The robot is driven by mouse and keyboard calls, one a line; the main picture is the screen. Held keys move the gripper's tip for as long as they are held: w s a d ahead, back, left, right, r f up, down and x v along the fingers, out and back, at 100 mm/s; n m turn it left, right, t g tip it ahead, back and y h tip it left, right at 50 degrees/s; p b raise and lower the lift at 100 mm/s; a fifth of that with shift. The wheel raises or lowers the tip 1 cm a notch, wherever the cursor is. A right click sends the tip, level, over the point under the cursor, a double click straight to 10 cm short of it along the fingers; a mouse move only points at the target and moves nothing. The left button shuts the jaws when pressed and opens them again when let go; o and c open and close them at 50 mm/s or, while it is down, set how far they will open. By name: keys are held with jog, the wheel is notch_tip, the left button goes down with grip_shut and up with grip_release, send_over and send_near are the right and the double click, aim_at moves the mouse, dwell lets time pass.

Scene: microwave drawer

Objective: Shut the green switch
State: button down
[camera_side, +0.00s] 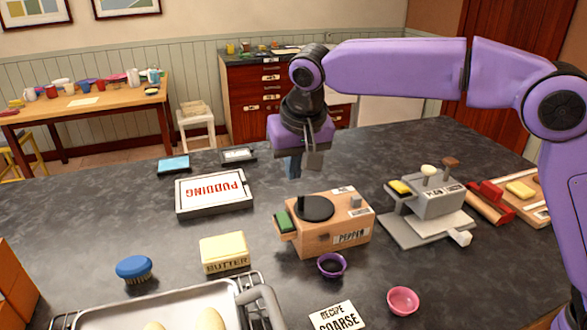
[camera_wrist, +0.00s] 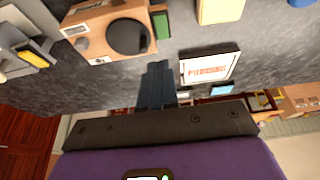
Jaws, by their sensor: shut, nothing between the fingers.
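The green switch (camera_side: 284,222) is a green block on the left end of a wooden box labelled PEPPER (camera_side: 333,236), which has a black round disc on top. The switch sticks out from the box's side; I cannot tell its exact angle. In the wrist view the green switch (camera_wrist: 161,25) lies beside the black disc. My gripper (camera_side: 301,170) points down above the counter, behind and above the box, apart from the switch. Its fingers (camera_wrist: 157,85) are shut and empty in the wrist view.
A grey machine with a yellow switch (camera_side: 400,187) stands right of the box. A PUDDING box (camera_side: 214,193), butter (camera_side: 225,252), blue brush (camera_side: 134,268), purple bowl (camera_side: 331,265), pink bowl (camera_side: 402,301) and metal tray (camera_side: 120,318) are around. The counter between pudding and pepper box is clear.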

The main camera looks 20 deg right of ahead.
aim_at(284, 214)
jog(key=shift+w+r, duration=0.2)
jog(key=shift+w, duration=0.55)
jog(key=shift+f, duration=0.15)
jog(key=x, duration=1.3)
jog(key=shift+s+f, duration=0.2)
jog(key=shift+f, duration=0.25)
